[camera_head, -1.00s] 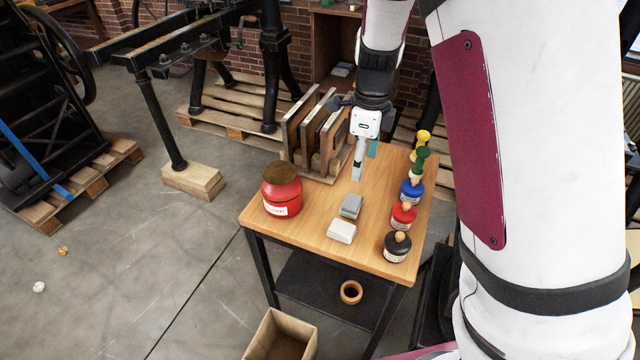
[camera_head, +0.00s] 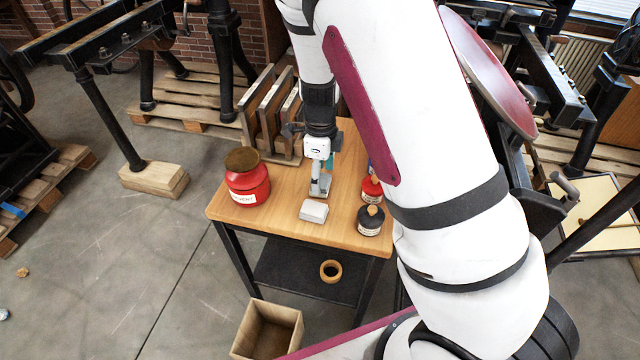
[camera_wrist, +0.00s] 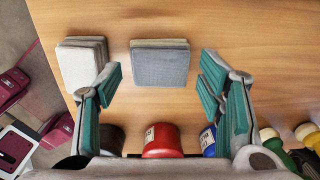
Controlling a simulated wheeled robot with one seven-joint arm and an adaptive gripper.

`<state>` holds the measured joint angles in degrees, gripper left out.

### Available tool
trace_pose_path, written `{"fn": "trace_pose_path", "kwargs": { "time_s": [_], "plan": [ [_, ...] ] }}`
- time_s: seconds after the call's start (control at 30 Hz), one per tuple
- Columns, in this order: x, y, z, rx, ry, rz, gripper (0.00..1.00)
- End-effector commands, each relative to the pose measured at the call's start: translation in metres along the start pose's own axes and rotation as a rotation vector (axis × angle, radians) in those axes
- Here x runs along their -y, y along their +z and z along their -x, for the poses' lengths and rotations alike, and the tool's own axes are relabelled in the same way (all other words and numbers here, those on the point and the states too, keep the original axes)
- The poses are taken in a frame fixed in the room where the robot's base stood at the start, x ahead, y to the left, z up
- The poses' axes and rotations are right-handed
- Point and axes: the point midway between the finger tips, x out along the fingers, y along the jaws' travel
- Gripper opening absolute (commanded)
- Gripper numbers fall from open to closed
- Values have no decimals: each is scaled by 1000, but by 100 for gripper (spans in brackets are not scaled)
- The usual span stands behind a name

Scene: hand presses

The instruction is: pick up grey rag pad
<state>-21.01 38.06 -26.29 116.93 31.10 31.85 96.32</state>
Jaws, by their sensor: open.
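The grey rag pad (camera_wrist: 160,66) lies flat on the wooden table, a stack with a dark grey top, in the middle of the wrist view. In the head view the grey pad (camera_head: 325,187) is partly hidden behind my gripper (camera_head: 318,184). In the wrist view my gripper (camera_wrist: 162,84) is open and empty, its teal-padded fingers spread on either side of the pad. The fingers look apart from the pad; their exact height above the table is hard to tell.
A whitish pad (camera_head: 313,211) lies close beside the grey one, near the left finger in the wrist view. A red pot (camera_head: 247,184), upright boards (camera_head: 270,115), a red bottle (camera_head: 371,190) and a black bottle (camera_head: 371,220) stand on the table (camera_head: 285,222).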

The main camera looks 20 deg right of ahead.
Motion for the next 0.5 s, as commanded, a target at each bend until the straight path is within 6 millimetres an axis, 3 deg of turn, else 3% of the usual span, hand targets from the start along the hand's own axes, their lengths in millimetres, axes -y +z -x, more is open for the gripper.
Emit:
{"fn": "trace_pose_path", "kwargs": {
  "time_s": [0.17, 0.43, 0.47, 0.5],
  "plan": [
    [0, -1, -21, -1, 0, 0, 62],
    [0, 0, -24, 1, -2, 1, 62],
    [0, 0, -24, 1, -2, 1, 59],
    [0, 0, -24, 0, -2, 1, 50]
  ]
}}
